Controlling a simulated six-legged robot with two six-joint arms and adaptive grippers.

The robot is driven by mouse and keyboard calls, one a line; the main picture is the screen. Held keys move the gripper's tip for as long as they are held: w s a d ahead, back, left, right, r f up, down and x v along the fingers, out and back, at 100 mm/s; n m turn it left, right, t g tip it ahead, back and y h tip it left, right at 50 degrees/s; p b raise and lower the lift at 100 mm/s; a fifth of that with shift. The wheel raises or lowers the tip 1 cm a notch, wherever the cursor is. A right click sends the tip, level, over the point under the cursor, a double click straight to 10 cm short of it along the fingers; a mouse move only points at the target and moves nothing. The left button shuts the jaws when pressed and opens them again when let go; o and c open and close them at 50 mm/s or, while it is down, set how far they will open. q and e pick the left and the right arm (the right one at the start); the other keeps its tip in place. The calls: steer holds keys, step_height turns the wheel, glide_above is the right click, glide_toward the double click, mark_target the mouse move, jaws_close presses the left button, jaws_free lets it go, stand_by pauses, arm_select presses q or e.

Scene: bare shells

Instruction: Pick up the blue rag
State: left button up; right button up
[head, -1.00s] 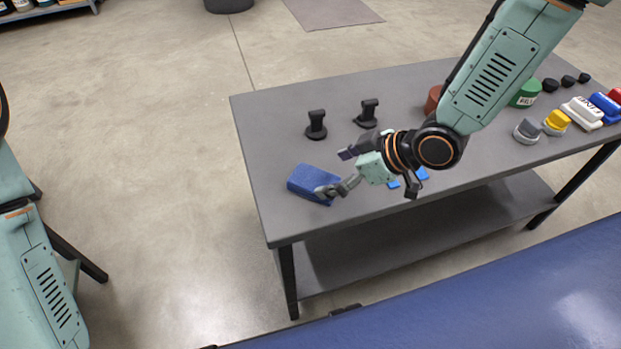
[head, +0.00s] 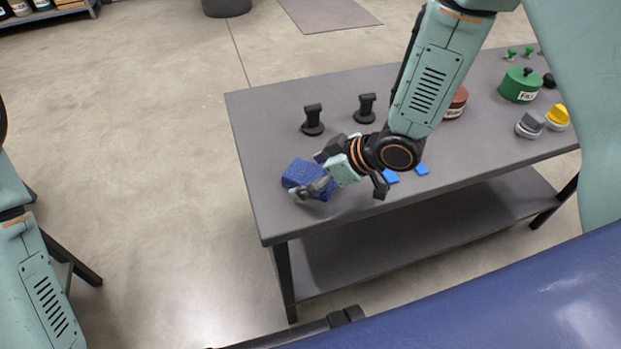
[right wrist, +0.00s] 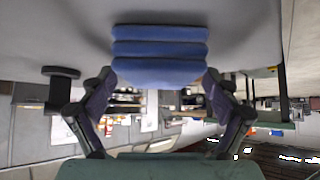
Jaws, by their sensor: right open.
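The blue rag (head: 299,171) is a thick folded pad lying near the left end of the grey table (head: 262,120). In the right wrist view the blue rag (right wrist: 160,49) shows its stacked layers between the fingers. My right gripper (head: 310,176) is open, with one finger on each side of the rag and hiding part of it. In the right wrist view the right gripper (right wrist: 160,80) has its fingertips close to the rag's sides; I cannot tell if they touch. My left gripper is out of view; only part of my left arm shows.
Two black handled pieces (head: 312,120) (head: 366,109) stand behind the gripper. Small blue pieces (head: 391,177) lie beside the wrist. A red-brown round piece (head: 456,103), a green container (head: 520,86), and grey and yellow knobs (head: 530,125) stand farther right. The table's front-left corner is clear.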

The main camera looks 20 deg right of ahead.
mark_target(312, 175)
steer(key=c, duration=1.2)
step_height(312, 175, up, 10)
steer(key=p, duration=0.4)
steer(key=shift+s+d+f, duration=0.1)
steer(key=shift+d+f, duration=0.05)
steer(key=shift+f, duration=0.05)
steer(key=shift+n+g+y, duration=0.3)
steer(key=shift+n+g, duration=0.2)
steer(key=shift+n, duration=0.2)
steer(key=shift+s+d+r, duration=0.6)
steer(key=shift+s+r, duration=0.05)
steer(key=shift+s, duration=0.5)
steer(key=shift+s+d+r, duration=0.6)
steer(key=shift+s+d, duration=0.05)
steer(key=shift+s, duration=0.5)
steer(key=shift+s+d+r, duration=0.6)
steer(key=shift+s+r, duration=0.05)
steer(key=shift+s, duration=0.5)
